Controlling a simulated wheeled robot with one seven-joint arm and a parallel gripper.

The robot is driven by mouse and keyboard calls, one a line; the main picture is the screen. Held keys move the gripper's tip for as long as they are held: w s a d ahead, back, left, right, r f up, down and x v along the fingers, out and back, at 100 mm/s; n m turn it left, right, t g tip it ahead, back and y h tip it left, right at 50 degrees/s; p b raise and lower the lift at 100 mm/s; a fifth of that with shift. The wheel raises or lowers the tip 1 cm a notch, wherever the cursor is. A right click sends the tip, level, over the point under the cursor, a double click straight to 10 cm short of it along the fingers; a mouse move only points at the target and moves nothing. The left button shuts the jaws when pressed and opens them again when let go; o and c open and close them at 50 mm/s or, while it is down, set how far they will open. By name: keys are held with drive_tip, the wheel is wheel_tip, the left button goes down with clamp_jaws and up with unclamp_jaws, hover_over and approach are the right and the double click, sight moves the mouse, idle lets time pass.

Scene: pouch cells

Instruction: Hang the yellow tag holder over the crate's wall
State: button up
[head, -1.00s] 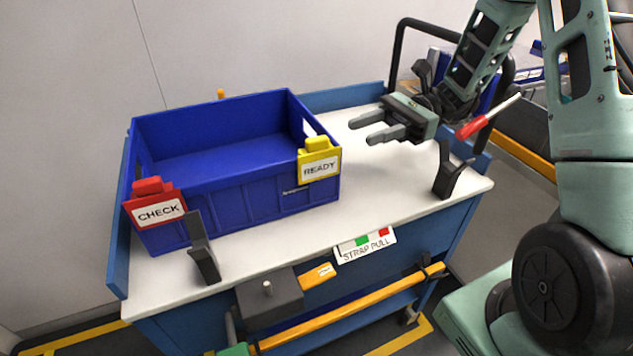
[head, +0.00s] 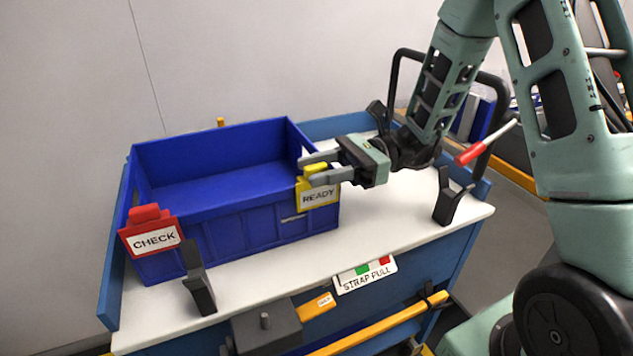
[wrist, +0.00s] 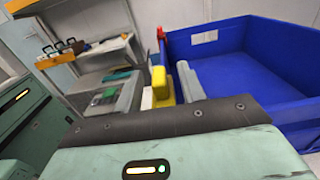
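The blue crate (head: 215,188) stands on the white cart top. The yellow tag holder (head: 317,196), with a READY label, is at the crate's front right corner, against the front wall's outside. My gripper (head: 312,172) is at its top from the right, with one finger on either side of the yellow top block. A red tag holder (head: 151,236), labelled CHECK, hangs at the crate's front left corner.
Dark upright brackets stand at the cart's front left (head: 197,280) and right (head: 449,200). A STRAP PULL label (head: 364,274) is on the front edge.

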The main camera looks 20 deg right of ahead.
drive_tip(key=shift+a, duration=0.4)
clamp_jaws()
